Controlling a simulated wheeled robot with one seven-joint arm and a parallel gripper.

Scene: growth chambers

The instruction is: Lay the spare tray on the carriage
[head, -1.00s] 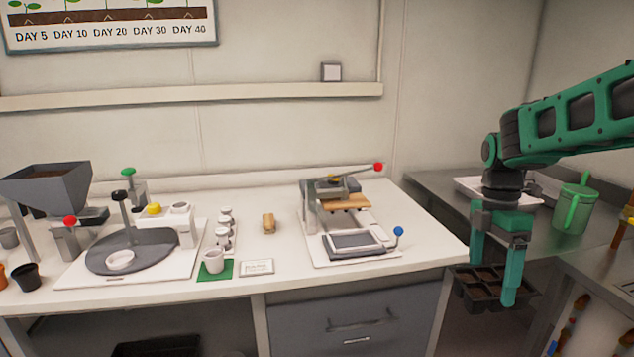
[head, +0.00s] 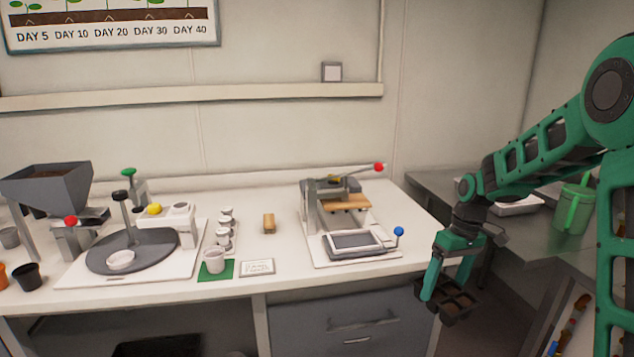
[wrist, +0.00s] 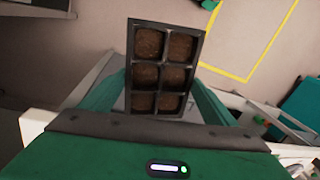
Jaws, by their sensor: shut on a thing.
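My gripper (head: 450,290) is shut on the spare tray (head: 452,302), a small black tray with cells of brown soil. In the wrist view the tray (wrist: 167,68) sits between the two green fingers, its six cells filled with soil. The gripper holds it in the air off the right front edge of the white bench. The carriage (head: 355,243) appears to be the grey framed plate at the front of the press device on the bench, to the left of my gripper. Its top looks empty.
The press (head: 335,195) with a red-knobbed lever stands behind the carriage. A blue knob (head: 398,231) rises at the carriage's right. A green jug (head: 573,208) stands on the right counter.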

